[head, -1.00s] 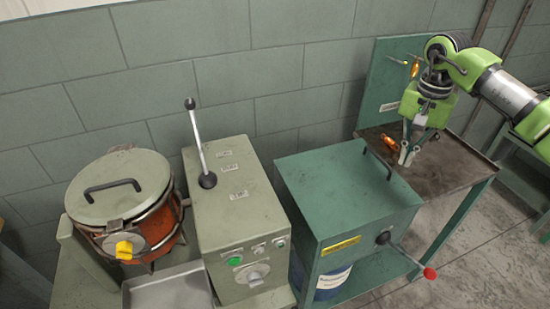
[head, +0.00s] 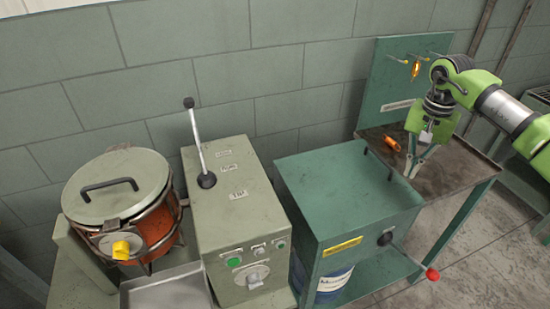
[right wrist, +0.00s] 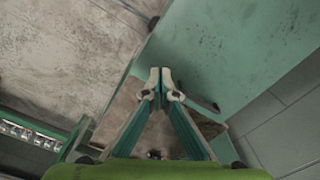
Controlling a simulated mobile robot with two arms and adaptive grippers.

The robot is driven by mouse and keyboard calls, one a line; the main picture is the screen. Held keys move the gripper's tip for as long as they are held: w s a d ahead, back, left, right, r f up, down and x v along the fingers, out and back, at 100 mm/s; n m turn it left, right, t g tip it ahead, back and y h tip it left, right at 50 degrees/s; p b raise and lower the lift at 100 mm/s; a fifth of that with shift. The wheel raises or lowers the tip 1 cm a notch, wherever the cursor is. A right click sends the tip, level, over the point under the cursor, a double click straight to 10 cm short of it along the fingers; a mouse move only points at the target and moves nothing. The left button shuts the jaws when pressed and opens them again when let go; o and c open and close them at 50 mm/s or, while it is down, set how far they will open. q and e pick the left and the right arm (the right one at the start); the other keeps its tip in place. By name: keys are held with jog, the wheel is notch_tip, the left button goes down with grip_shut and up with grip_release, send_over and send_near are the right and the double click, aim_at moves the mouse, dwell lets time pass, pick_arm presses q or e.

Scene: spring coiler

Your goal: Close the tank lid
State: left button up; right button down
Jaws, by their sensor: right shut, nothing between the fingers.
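A round grey-green lid (head: 115,187) with a dark bar handle lies over the orange tank (head: 157,228) at the left of the head view. It looks almost flat on the rim; I cannot tell if it is fully seated. A yellow tap knob (head: 121,250) is at the tank's front. My right gripper (head: 411,170) is far to the right of the tank, by the right edge of a green cabinet. Its fingertips are shut together and empty, as the right wrist view (right wrist: 160,80) also shows. My left gripper is not in view.
A grey control box (head: 232,195) with an upright lever (head: 195,135) stands between the tank and the green cabinet (head: 340,195). The cabinet has a red-tipped crank (head: 432,273). An orange-handled tool (head: 392,143) lies on the dark bench (head: 455,178) behind my gripper.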

dwell(0.3)
jog(key=b, duration=0.2)
send_over(402, 200)
jog(key=shift+f, duration=2.95)
notch_tip(402, 200, up, 8)
jog(key=p, duration=0.6)
